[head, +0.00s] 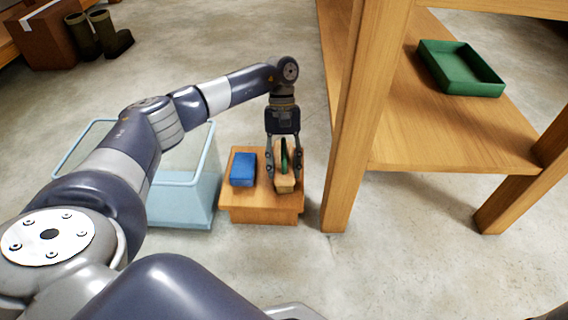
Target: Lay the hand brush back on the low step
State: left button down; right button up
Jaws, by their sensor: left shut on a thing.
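The low step (262,208) is a small wooden block stool on the concrete floor, in the middle of the head view. My left gripper (284,172) points down over its right half and is shut on the hand brush (286,185). The brush has a tan wooden body and a dark green part between the fingers. It is at the step's top, but I cannot tell whether it touches it. The fingers hide part of the brush. My right gripper is not in view.
A blue block (243,169) lies on the step's left half, close to the brush. A pale blue open bin (183,200) stands left of the step. A wooden bench leg (350,150) rises close on the right. A green tray (461,70) sits on the bench's lower shelf.

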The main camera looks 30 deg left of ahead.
aim_at(284, 156)
pick_arm(q)
jog(key=shift+f, duration=0.3)
dwell(0.4)
jog(key=c, duration=0.5)
grip_release()
jog(key=shift+r, duration=0.1)
jog(key=shift+r+p, duration=2.35)
jog(key=shift+r, duration=1.15)
jog(key=shift+s+f, duration=0.1)
